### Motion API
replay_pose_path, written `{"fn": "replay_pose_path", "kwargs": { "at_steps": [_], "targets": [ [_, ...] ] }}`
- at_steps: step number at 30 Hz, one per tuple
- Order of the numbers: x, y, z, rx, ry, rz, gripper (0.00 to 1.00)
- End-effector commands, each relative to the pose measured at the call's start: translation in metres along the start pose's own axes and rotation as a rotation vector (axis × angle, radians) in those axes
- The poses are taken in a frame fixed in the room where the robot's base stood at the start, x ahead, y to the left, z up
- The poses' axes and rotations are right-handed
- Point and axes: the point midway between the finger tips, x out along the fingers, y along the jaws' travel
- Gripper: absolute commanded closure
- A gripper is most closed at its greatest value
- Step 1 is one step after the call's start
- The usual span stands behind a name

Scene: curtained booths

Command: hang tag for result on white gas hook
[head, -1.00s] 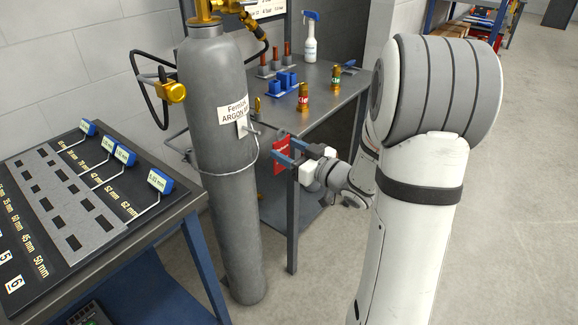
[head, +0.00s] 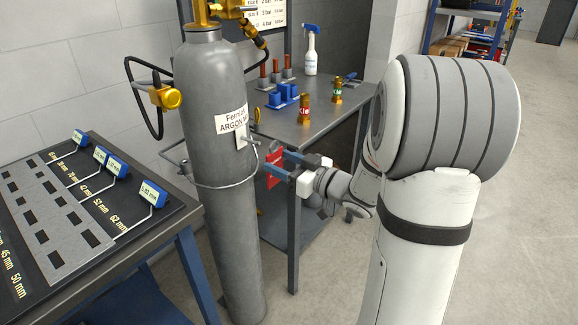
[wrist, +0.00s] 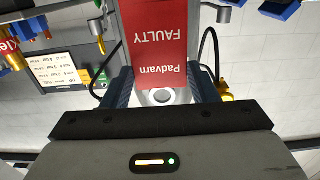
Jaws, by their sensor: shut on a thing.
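A red tag (head: 274,165) hangs from my gripper (head: 284,163), which is shut on it. In the wrist view the tag (wrist: 155,45) reads "Padvarn FAULTY", upside down, between my gripper's blue fingers (wrist: 160,95). A white hook (head: 242,135) is fixed to the grey gas cylinder (head: 213,160), below its "ARGON" label. Its peg points right, toward the tag. In the head view the tag is just right of the hook, slightly lower, and looks apart from it; the depth gap is hard to tell.
A wire loop (head: 225,184) rings the cylinder below the hook. Behind is a grey table (head: 320,115) with brass fittings, blue blocks and a spray bottle (head: 311,50). A gauge board (head: 90,190) with blue tags stands at left. Floor at right is clear.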

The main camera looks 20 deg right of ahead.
Motion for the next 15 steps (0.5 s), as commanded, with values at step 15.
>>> {"fn": "replay_pose_path", "kwargs": {
  "at_steps": [15],
  "targets": [
    [0.031,0.000,0.003,-0.001,0.001,0.000,0.68]
  ]
}}
